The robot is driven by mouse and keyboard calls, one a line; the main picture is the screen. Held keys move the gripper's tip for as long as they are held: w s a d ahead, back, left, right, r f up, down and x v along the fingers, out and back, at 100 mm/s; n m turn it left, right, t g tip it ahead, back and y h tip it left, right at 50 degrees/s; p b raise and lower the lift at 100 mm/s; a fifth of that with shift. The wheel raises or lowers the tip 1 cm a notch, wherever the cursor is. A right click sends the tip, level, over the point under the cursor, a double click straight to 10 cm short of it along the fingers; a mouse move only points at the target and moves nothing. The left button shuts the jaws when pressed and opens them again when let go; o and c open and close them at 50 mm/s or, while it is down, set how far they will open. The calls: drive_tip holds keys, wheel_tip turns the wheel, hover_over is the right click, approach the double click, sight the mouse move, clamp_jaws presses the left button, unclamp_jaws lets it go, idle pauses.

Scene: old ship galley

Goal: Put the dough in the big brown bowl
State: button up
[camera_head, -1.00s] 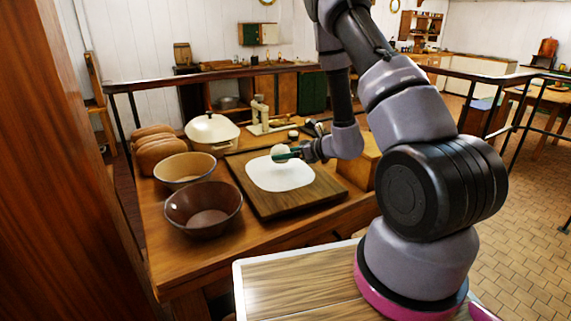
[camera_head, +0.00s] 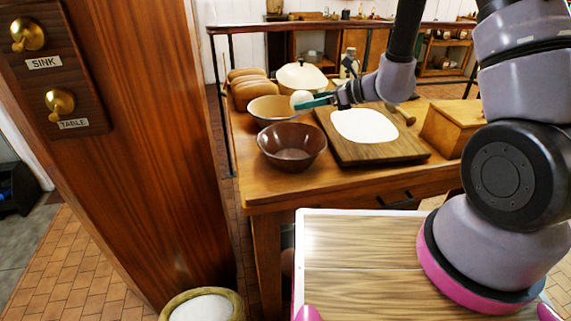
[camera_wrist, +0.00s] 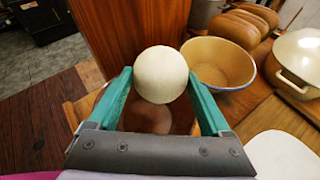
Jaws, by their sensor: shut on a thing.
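The dough is a pale round ball (camera_head: 301,99), held between the green fingertips of my gripper (camera_head: 312,101). In the wrist view the dough (camera_wrist: 161,74) sits between both fingers (camera_wrist: 160,84). The big brown bowl (camera_head: 291,162) is glossy, dark and empty, standing upright near the front left of the table. In the head view the dough is up and slightly right of this bowl and overlaps the right rim of a tan bowl. In the wrist view the brown bowl lies below and behind the dough, partly hidden by it and the gripper.
The tan bowl (camera_head: 264,110) stands just behind the brown one. Brown loaves (camera_head: 252,92) and a white lidded pot (camera_head: 301,77) are farther back. A wooden board (camera_head: 378,152) with a white flat patch (camera_head: 364,126) lies right, with a wooden box (camera_head: 455,127) beyond. A wooden pillar (camera_head: 150,140) rises at left.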

drive_tip(key=shift+s+a+n+g, duration=0.3)
drive_tip(key=shift+s+a, duration=0.65)
drive_tip(key=shift+a, duration=0.2)
drive_tip(key=shift+y, duration=0.3)
drive_tip(key=shift+s+a+f, duration=0.1)
drive_tip(key=shift+f, duration=2.35)
drive_tip(key=shift+s+a+f, duration=0.1)
drive_tip(key=shift+f, duration=2.3)
drive_tip(key=shift+w+f, duration=0.1)
drive_tip(key=shift+f, duration=0.5)
drive_tip(key=o, duration=1.5)
